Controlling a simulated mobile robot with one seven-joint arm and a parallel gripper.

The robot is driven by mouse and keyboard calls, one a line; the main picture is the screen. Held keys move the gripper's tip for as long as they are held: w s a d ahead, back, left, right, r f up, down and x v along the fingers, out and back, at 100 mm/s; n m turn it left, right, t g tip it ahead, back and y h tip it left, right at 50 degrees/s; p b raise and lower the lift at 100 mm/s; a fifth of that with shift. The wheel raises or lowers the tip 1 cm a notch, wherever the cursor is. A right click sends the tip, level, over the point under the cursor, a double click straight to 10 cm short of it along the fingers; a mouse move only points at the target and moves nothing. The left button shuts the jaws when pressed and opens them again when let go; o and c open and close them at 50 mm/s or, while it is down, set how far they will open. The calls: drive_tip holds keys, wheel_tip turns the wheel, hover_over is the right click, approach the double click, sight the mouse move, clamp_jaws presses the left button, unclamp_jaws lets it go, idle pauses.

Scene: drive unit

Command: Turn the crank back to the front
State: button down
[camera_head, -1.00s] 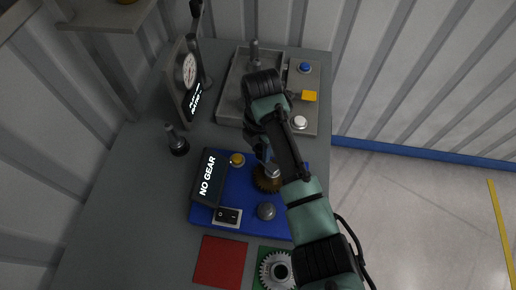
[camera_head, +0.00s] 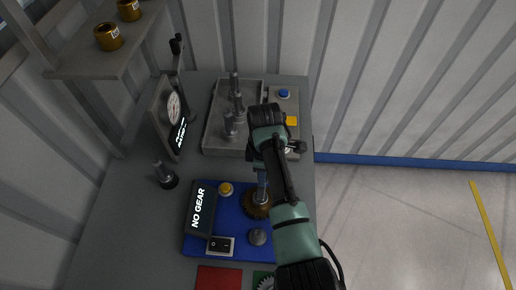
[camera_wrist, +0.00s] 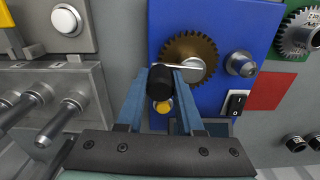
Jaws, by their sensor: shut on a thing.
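The crank (camera_wrist: 198,73) is a light metal arm with a black knob (camera_wrist: 162,82), set over a brown toothed gear (camera_wrist: 187,45) on the blue panel (camera_wrist: 225,20). In the wrist view the arm points left from the gear, toward the grey tray's side. My gripper (camera_wrist: 160,76) is shut on the black knob, one blue finger on each side. In the head view my gripper (camera_head: 262,183) reaches down just behind the brown gear (camera_head: 256,207) on the blue panel (camera_head: 232,247); the knob is hidden there.
The panel also holds a "NO GEAR" display (camera_head: 201,207), a yellow button (camera_head: 225,188), a rocker switch (camera_head: 220,245) and a grey knob (camera_head: 257,236). Behind are a grey tray (camera_head: 212,140) with posts and a dial gauge (camera_head: 171,108). Open floor lies right of the bench.

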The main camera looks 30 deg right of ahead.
drive_tip(key=s+d+m+p, duration=0.1)
drive_tip(key=s+m+p, duration=0.5)
drive_tip(key=m, duration=1)
drive_tip(key=shift+d+p, duration=0.15)
drive_tip(key=shift+p, duration=0.35)
drive_tip(key=shift+r, duration=0.1)
drive_tip(key=c, duration=0.5)
unclamp_jaws()
drive_tip(key=shift+c, duration=0.2)
drive_tip(key=shift+r, duration=0.1)
wheel_tip(320, 180, up, 13)
drive_tip(key=b, duration=0.2)
drive_tip(key=shift+b, duration=0.3)
